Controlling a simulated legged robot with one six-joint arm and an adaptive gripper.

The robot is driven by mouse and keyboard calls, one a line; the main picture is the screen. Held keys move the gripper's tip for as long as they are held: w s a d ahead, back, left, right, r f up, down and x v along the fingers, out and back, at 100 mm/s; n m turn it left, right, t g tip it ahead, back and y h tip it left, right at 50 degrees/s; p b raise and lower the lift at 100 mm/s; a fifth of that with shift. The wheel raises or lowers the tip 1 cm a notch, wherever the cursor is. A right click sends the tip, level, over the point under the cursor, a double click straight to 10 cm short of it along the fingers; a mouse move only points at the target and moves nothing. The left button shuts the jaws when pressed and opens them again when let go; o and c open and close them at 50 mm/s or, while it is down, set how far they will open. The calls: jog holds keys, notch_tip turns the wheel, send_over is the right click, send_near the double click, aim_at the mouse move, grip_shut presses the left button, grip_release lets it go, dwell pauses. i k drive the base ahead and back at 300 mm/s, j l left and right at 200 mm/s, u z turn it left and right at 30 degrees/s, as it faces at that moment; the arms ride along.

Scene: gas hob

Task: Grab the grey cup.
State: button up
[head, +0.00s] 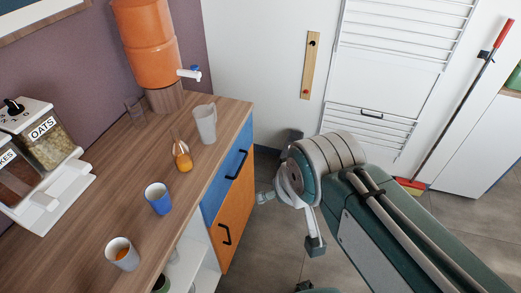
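A light grey cup (122,258) stands upright near the front edge of the wooden counter, at the lower left of the head view. Something orange shows inside it. My gripper (290,221) is beyond the counter's right edge, over the floor, well to the right of the cup. Its two fingers appear spread apart with nothing between them. The gripper is partly hidden by my own arm.
A blue cup (158,199), an orange bottle (183,158) and a grey jug (205,123) stand along the counter (125,185). An orange dispenser (150,50) is at the back; cereal containers (45,145) are left. Bare counter surrounds the grey cup.

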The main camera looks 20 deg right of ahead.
aim_at(119, 252)
jog(key=j+u, duration=0.1)
jog(key=u, duration=0.3)
jog(key=k+j+u, duration=0.15)
jog(key=u, duration=0.25)
jog(key=j+u, duration=0.1)
jog(key=u, duration=0.35)
jog(key=k+j+z, duration=0.1)
jog(key=j+z, duration=0.3)
jog(key=k+j+z, duration=0.15)
jog(key=j+z, duration=0.15)
jog(key=z, duration=0.15)
jog(key=k+j+z, duration=0.2)
jog(key=z, duration=0.2)
